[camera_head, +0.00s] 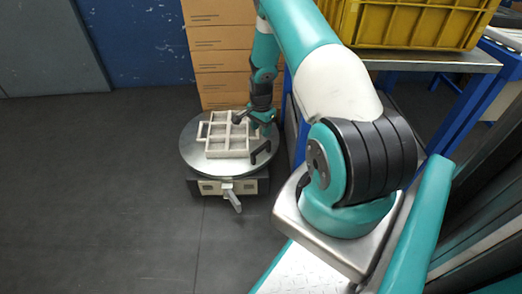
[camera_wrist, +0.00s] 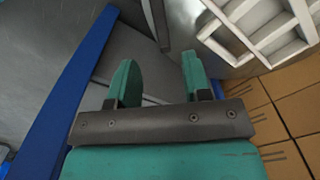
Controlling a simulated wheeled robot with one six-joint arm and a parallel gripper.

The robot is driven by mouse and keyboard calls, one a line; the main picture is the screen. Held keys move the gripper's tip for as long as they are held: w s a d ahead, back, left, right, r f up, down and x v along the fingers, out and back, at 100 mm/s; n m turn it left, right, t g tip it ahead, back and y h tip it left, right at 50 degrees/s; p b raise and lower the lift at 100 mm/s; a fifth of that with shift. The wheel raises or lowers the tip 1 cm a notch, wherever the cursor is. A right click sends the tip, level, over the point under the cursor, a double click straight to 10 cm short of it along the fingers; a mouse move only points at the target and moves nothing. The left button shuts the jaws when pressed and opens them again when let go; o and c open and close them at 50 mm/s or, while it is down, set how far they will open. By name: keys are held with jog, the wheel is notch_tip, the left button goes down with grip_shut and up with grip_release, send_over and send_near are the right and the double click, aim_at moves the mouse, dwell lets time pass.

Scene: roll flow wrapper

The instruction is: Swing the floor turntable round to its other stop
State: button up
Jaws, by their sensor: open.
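The floor turntable (camera_head: 188,150) is a round grey metal disc on a low box-shaped base (camera_head: 208,187). A pale divided tray (camera_head: 226,152) lies on the disc; part of it shows at the upper right of the wrist view (camera_wrist: 258,38). A black handle (camera_head: 262,152) stands at the disc's right edge. A grey lever (camera_head: 233,199) sticks out from the base's front. My gripper (camera_wrist: 160,80) is open and empty, over the disc's right side. A dark bar (camera_wrist: 157,20), probably the handle, shows beyond the fingertips; I cannot tell whether it touches them.
Stacked cardboard boxes (camera_head: 220,50) stand right behind the turntable. A metal table with blue legs (camera_head: 470,100) bearing a yellow crate (camera_head: 415,22) stands to the right; a blue bar (camera_wrist: 65,90) is left of my gripper in the wrist view. The dark floor (camera_head: 90,190) at left is clear.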

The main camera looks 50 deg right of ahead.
aim_at(261, 147)
notch_tip(261, 147, down, 10)
jog(key=b, duration=0.3)
jog(key=shift+r, duration=0.25)
grip_shut()
